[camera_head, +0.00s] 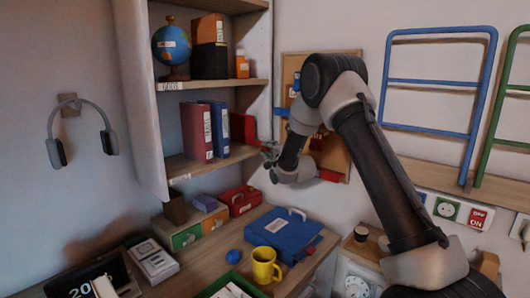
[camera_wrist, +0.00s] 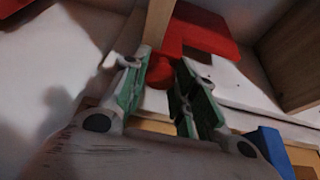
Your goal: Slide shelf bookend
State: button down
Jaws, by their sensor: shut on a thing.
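The red bookend (camera_head: 243,128) stands on the middle shelf, to the right of a red binder (camera_head: 197,132) and a blue binder (camera_head: 219,128). My gripper (camera_head: 268,152) reaches in from the right at the shelf's right end. In the wrist view, the bookend's red plate (camera_wrist: 205,28) lies beyond the fingers. A small round red knob (camera_wrist: 160,72) sits between the green-padded fingers of my gripper (camera_wrist: 158,78), which are shut on it. The bookend's lower part is partly hidden by my gripper in the head view.
The upper shelf (camera_head: 215,83) holds a globe (camera_head: 171,45) and boxes. Below, the desk carries a red case (camera_head: 240,200), a blue case (camera_head: 284,236) and a yellow mug (camera_head: 265,266). A pegboard (camera_head: 335,165) hangs behind my arm.

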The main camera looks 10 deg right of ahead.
jog(key=c, duration=1.1)
grip_release()
jog(key=shift+w+d, duration=0.1)
jog(key=shift+d, duration=0.1)
jog(key=v, duration=1.2)
